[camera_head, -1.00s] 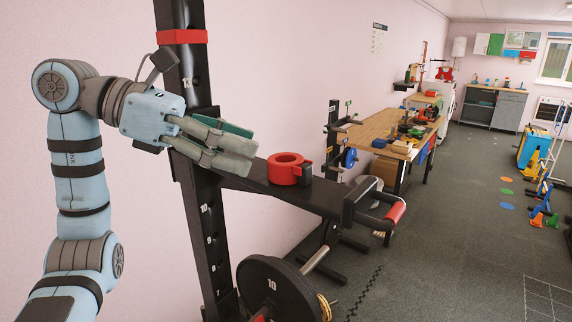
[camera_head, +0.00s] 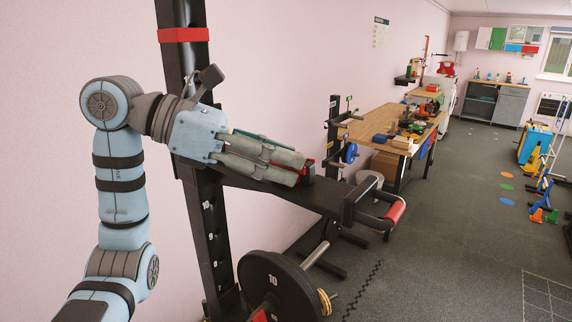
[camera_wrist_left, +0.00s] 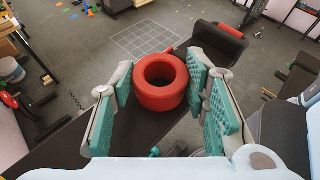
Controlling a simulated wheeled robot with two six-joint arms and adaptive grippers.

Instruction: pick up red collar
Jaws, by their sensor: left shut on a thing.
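The red collar (camera_wrist_left: 158,99) is a thick ring with a round hole, seen between my left gripper's teal-padded fingers in the left wrist view. My left gripper (camera_wrist_left: 161,76) is shut on it, one finger on each side. In the head view the left gripper (camera_head: 301,170) hides most of the collar; only a bit of red (camera_head: 309,163) shows past the fingertips. The collar is at the black rack arm's top (camera_head: 322,192); I cannot tell whether it touches the arm. My right gripper is not in view.
A black upright post (camera_head: 184,90) stands behind my left wrist. A padded end with a red roller (camera_head: 396,211) sits at the rack arm's far end. A weight plate (camera_head: 268,285) is below.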

